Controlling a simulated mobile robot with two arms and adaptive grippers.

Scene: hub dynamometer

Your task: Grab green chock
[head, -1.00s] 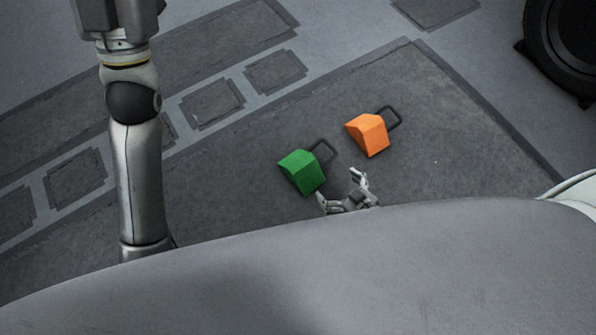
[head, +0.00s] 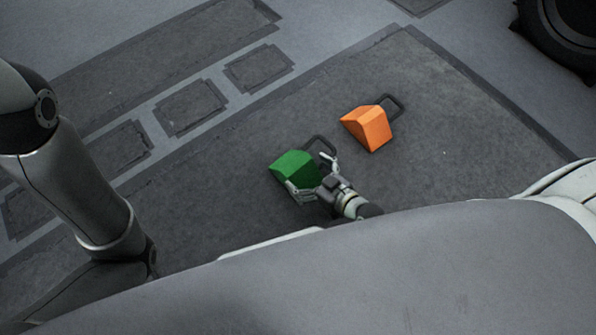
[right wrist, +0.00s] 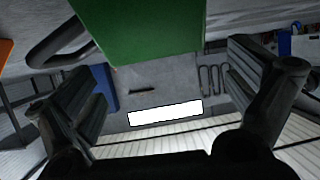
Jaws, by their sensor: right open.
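The green chock (head: 294,167) lies on the dark floor mat in the head view, its dark loop handle (head: 320,146) at its upper right. My right gripper (head: 313,177) is open at the near side of the chock, one finger by its lower left edge and the other near the handle. In the right wrist view the green chock (right wrist: 140,28) fills the top middle, ahead of and between the two spread fingers (right wrist: 165,95). I cannot tell whether a finger touches it. My left arm shows at the left of the head view, but its gripper is out of view.
An orange chock (head: 368,127) with its own loop handle lies on the mat (head: 450,130) to the upper right, apart from the green one. A black wheel (head: 565,35) stands at the top right corner. The mat around the chocks is clear.

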